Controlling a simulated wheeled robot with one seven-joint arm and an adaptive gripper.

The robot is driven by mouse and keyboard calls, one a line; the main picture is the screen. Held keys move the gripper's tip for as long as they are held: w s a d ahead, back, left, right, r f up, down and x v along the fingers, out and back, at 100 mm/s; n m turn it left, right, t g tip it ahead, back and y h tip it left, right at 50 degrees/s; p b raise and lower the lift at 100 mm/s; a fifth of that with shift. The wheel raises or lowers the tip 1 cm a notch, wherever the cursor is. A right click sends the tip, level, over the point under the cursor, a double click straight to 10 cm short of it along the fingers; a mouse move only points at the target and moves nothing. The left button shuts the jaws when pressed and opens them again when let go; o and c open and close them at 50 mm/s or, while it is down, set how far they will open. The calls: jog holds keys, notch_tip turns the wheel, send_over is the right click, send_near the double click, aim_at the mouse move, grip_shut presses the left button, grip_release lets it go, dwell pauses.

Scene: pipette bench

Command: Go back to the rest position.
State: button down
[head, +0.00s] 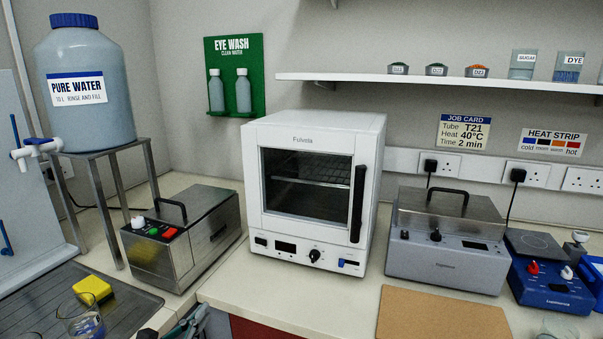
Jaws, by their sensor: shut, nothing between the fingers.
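My gripper (196,317) shows only in part at the bottom edge of the head view, left of centre. Its fingers are shut with nothing between them. It is in front of the bench's near edge, below the steel box with buttons (180,240). The rest of my arm is out of the picture.
A white oven (313,200) with its door shut stands mid-bench. Right of it are a steel bath (448,240), a brown board (440,316) and a blue hotplate (548,285). Left are a water jug (88,95) on a stand, a yellow sponge (92,284) and a glass beaker (80,318).

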jog(key=s+d+r+m+g+h, duration=0.1)
jog(key=d+r+m+g, duration=0.35)
jog(key=d, duration=0.55)
jog(key=d+r+m+g+h, duration=0.1)
jog(key=d+r+m+g, duration=0.25)
jog(key=d+m, duration=0.45)
jog(key=s+d+r+m+g+h, duration=0.1)
jog(key=d+r+m+g, duration=0.3)
jog(key=d, duration=0.8)
jog(key=s+d+r+m+y, duration=0.2)
jog(key=s+d+m+y, duration=0.2)
jog(key=s+m, duration=0.3)
jog(key=s+d+r+m+y, duration=0.3)
jog(key=s+m, duration=0.5)
jog(key=s, duration=0.4)
jog(key=shift+s+d+r+g+y, duration=0.3)
jog(key=shift+d+y, duration=0.4)
jog(key=shift+d, duration=0.65)
jog(key=shift+f, duration=0.1)
